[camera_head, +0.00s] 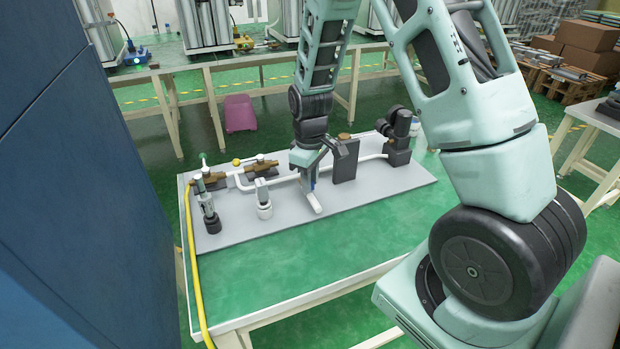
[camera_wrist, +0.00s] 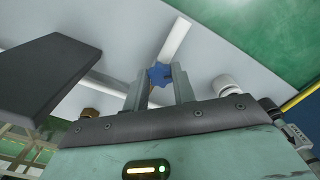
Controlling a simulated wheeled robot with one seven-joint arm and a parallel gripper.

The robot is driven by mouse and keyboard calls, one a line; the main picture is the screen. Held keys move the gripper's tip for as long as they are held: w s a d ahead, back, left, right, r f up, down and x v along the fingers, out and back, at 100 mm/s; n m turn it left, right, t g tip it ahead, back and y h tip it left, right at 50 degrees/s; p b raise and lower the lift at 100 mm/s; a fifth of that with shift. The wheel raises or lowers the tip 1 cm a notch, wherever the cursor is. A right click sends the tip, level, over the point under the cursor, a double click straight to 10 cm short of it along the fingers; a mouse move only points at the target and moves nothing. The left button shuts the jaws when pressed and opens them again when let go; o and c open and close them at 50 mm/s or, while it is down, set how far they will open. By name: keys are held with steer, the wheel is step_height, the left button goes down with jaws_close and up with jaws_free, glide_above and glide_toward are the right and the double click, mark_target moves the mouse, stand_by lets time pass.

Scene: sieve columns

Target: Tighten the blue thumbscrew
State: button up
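The blue thumbscrew (camera_wrist: 159,74) is a star-shaped knob at the top middle of the wrist view. It lies between the fingertips of my gripper (camera_wrist: 160,78). The fingers are apart, with the knob nearly filling the gap; whether both touch it cannot be told. In the head view, my gripper (camera_head: 309,172) points down over the middle of the grey board, at a white pipe stub (camera_head: 312,198). The thumbscrew is hard to make out there, largely hidden by my gripper.
The grey board (camera_head: 345,203) lies on a green-topped table (camera_head: 262,271). A dark upright block (camera_head: 345,162) and a black pump-like unit (camera_head: 398,140) stand right of my gripper. Brass valves (camera_head: 262,166) and a white-capped fitting (camera_head: 263,198) stand left. A yellow hose (camera_head: 194,270) runs down the left edge.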

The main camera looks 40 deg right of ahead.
steer(key=shift+m, duration=0.3)
steer(key=shift+c, duration=0.4)
steer(key=m+p, duration=0.1)
steer(key=m, duration=0.2)
steer(key=shift+r+m, duration=0.1)
steer(key=shift+m, duration=0.2)
steer(key=m+p, duration=0.2)
steer(key=m, duration=0.3)
steer(key=shift+a, duration=0.15)
steer(key=m+p, duration=0.2)
steer(key=m, duration=0.3)
steer(key=shift+w+m+p, duration=0.15)
steer(key=shift+m+p, duration=0.7)
steer(key=shift+m, duration=1.35)
steer(key=o, duration=1)
steer(key=shift+a, duration=0.1)
